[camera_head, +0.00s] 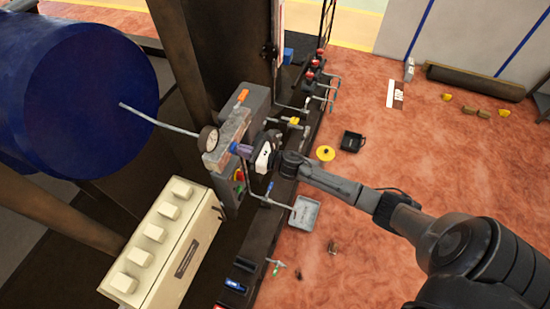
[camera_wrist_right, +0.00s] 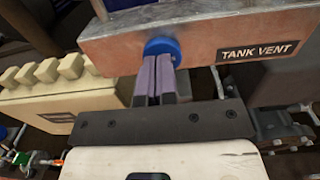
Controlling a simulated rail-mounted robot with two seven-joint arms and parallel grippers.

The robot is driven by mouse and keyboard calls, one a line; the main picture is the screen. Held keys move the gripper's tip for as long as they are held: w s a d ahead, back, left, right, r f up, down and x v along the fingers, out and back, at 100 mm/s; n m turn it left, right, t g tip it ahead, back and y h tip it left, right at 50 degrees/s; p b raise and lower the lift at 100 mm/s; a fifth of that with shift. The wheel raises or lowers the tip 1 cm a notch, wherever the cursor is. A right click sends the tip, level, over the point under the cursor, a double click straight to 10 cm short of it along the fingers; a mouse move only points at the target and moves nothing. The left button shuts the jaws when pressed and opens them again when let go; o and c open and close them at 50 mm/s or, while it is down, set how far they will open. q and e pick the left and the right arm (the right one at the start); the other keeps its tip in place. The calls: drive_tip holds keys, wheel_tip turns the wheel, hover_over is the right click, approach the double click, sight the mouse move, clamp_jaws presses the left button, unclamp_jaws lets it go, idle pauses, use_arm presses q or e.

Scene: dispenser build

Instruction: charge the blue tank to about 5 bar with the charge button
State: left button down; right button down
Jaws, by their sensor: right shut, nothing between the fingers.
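The blue tank (camera_head: 95,100) fills the upper left of the head view. A thin pipe runs from it to a round gauge (camera_head: 208,139), whose reading is too small to make out. Beside the gauge is a metal block (camera_wrist_right: 200,30) with a "TANK VENT" label (camera_wrist_right: 258,50) and a round blue button (camera_wrist_right: 162,46). My right gripper (camera_head: 240,149) is shut and empty. Its fingertips (camera_wrist_right: 160,62) are at the blue button's face; I cannot tell whether they press it. No label reading "charge" is legible. My left gripper is out of view.
A cream box with several knobs (camera_head: 165,245) stands left of the block. Green, yellow and red controls (camera_head: 239,180) sit below the block. A grey tray (camera_head: 304,212), a yellow disc (camera_head: 325,153) and a black box (camera_head: 352,141) lie on the reddish floor, which is mostly clear to the right.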

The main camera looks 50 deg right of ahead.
drive_tip(key=b+v, duration=0.1)
drive_tip(key=v, duration=1.1)
drive_tip(key=shift+d+f, duration=0.15)
drive_tip(key=shift+m, duration=0.3)
